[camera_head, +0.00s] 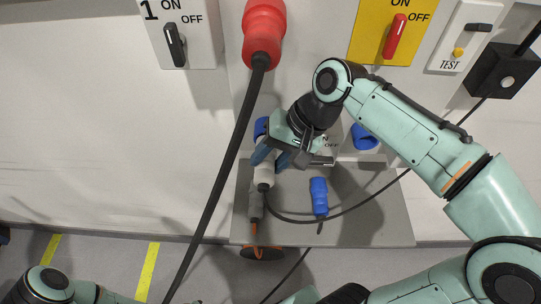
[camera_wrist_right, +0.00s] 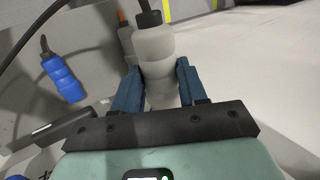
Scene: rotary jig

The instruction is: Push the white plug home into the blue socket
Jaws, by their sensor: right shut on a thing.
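The white plug (camera_head: 264,174) is in my right gripper (camera_head: 272,158), below the left blue socket (camera_head: 261,128) on the wall panel. The gripper's blue fingers stand on both sides of the plug. In the right wrist view the pale plug (camera_wrist_right: 155,48) sits between the fingers, its dark cable leaving the far end. The gripper and wrist partly hide the left socket, and the plug's front end is hidden, so I cannot tell whether it touches the socket. A second blue socket (camera_head: 363,137) shows right of the wrist. My left gripper is not visible.
A grey shelf (camera_head: 375,220) juts out below the sockets. A blue plug (camera_head: 319,197) and a grey plug (camera_head: 255,206) with an orange cable are at it. A thick black cable (camera_head: 222,170) hangs from the red plug (camera_head: 264,30), left of my gripper. Switches line the panel above.

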